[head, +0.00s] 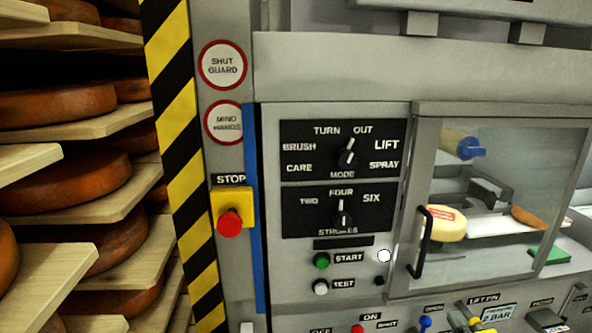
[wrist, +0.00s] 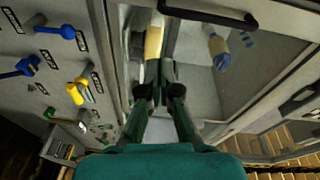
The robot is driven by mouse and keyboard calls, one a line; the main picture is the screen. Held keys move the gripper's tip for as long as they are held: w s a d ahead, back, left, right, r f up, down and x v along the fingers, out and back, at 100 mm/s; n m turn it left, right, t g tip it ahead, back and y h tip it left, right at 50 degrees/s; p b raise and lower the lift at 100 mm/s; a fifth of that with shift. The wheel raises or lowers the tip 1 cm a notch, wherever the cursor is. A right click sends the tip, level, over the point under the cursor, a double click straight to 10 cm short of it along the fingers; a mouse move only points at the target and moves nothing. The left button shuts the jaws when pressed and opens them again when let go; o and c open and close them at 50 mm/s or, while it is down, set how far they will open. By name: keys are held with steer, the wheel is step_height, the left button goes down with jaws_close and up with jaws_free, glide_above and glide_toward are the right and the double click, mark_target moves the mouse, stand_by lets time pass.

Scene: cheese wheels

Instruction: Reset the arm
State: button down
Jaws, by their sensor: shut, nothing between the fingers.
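My gripper (wrist: 158,93) shows in the wrist view, with dark fingers reaching up from a teal body. It is shut and holds nothing. It is in front of the grey machine, near the clear guard door (wrist: 265,60) and its black handle (wrist: 208,14). A gap seems to show between the fingers in this view, but no object is there. My arm and gripper do not show in the head view.
In the head view, the machine's panel (head: 330,265) has two knobs, a green start button (head: 321,261) and a red stop button (head: 230,222). A pale cheese (head: 447,223) is behind the door. Shelves with cheese wheels (head: 65,195) stand left. Coloured valves (wrist: 80,90) project in the wrist view.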

steer(key=s+a+f+n+g, duration=0.1)
steer(key=s+a+f+n, duration=0.3)
steer(key=s+f, duration=0.45)
steer(key=s+a+f+n+g, duration=0.1)
steer(key=s+a+f+n, duration=0.25)
steer(key=s+f, duration=0.5)
steer(key=s+a+n, duration=0.2)
steer(key=s+n, duration=0.2)
steer(key=s, duration=0.6)
steer(key=s+a+f+n+y, duration=0.1)
steer(key=s+n, duration=0.4)
steer(key=s, duration=0.6)
steer(key=shift+a+f+g+y, duration=0.15)
steer(key=shift+a+g+y, duration=0.2)
steer(key=shift+a, duration=0.4)
steer(key=shift+s+n, duration=0.1)
steer(key=shift+n, duration=0.15)
